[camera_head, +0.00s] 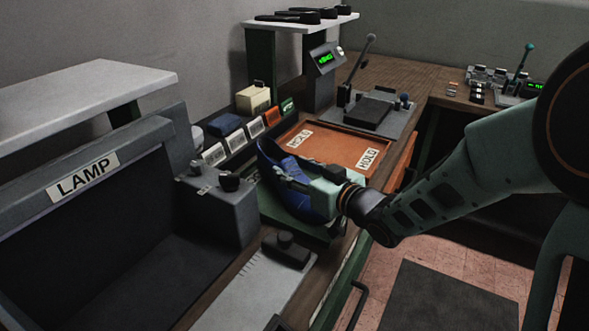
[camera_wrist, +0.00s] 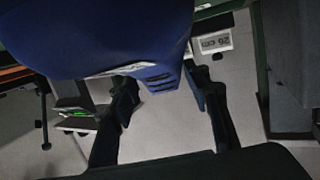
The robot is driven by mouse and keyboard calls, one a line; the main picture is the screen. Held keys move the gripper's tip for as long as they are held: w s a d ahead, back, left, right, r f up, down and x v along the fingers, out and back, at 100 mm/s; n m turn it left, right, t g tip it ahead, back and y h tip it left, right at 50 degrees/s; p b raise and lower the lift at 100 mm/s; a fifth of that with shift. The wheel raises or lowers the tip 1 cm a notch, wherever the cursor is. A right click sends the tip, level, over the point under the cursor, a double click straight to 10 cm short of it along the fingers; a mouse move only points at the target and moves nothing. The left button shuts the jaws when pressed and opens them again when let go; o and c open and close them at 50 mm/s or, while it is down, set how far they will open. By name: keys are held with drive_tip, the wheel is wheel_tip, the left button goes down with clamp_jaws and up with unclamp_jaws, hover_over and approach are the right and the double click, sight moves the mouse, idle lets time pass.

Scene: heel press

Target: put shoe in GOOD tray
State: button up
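The blue shoe (camera_head: 297,200) is at the middle of the bench in the head view, over or in a green tray (camera_head: 322,237). I cannot tell whether it touches the tray. The tray's label is hidden, so I cannot confirm it is GOOD. My gripper (camera_head: 288,172) is at the shoe, with blue showing around it. In the wrist view the shoe (camera_wrist: 95,35) fills the upper left, very close. My gripper (camera_wrist: 163,82) has its fingertips apart, one on either side of a ribbed part of the shoe. Whether they press on it is unclear.
An orange tray (camera_head: 338,147) with HOLD labels lies just behind. A lever press (camera_head: 372,110) stands beyond it. The LAMP booth (camera_head: 95,190) and a grey control box (camera_head: 222,205) are to the left. A row of label cards (camera_head: 235,140) runs along the wall side.

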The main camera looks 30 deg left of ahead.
drive_tip(key=o, duration=0.5)
drive_tip(key=shift+c, duration=0.2)
